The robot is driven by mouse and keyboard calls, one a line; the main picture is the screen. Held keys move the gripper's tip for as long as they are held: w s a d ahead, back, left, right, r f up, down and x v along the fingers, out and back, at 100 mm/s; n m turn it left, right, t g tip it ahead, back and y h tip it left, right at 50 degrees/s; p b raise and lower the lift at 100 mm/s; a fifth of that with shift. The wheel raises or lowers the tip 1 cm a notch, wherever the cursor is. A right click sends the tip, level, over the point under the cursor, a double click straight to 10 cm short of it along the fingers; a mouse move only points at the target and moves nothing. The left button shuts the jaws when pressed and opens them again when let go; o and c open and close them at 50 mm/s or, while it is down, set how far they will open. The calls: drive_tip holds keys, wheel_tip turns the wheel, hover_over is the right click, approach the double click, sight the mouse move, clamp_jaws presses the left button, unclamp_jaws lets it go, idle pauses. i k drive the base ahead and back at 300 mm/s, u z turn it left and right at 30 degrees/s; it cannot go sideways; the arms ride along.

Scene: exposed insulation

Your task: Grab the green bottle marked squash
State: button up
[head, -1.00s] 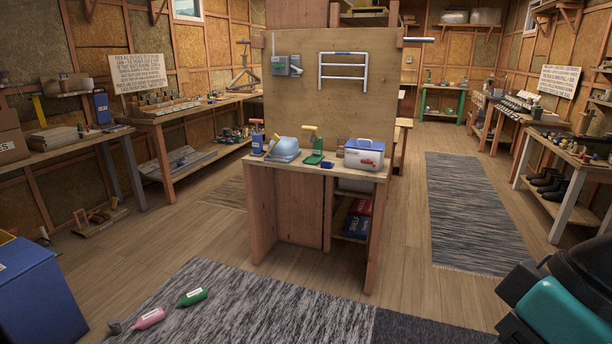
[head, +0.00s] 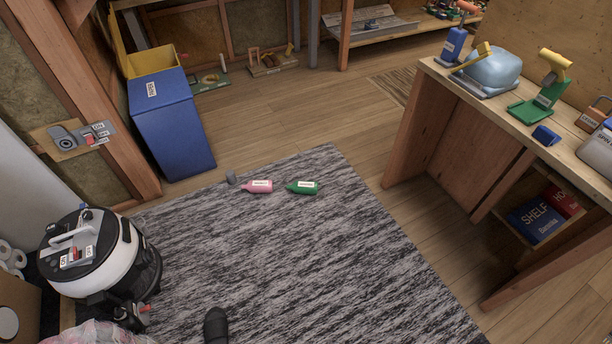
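A green bottle (head: 303,187) with a white label lies on its side on the grey rug (head: 300,250), near the rug's far edge. Its neck points left. The label's writing is too small to read. A pink bottle (head: 258,186) with a white label lies just left of it, apart from it. My gripper is not in view.
A small grey object (head: 231,178) sits left of the pink bottle. A blue bin (head: 175,125) stands behind left, a black and white vacuum (head: 95,255) at left. A wooden workbench (head: 430,135) stands at right. A dark object (head: 215,326) is at the bottom edge. The rug's middle is clear.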

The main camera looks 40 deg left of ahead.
sight(298, 186)
drive_tip(key=u, duration=0.4)
drive_tip(key=i, duration=1)
drive_tip(key=u, duration=1.6)
drive_tip(key=i, duration=1.1)
drive_tip(key=u, duration=0.75)
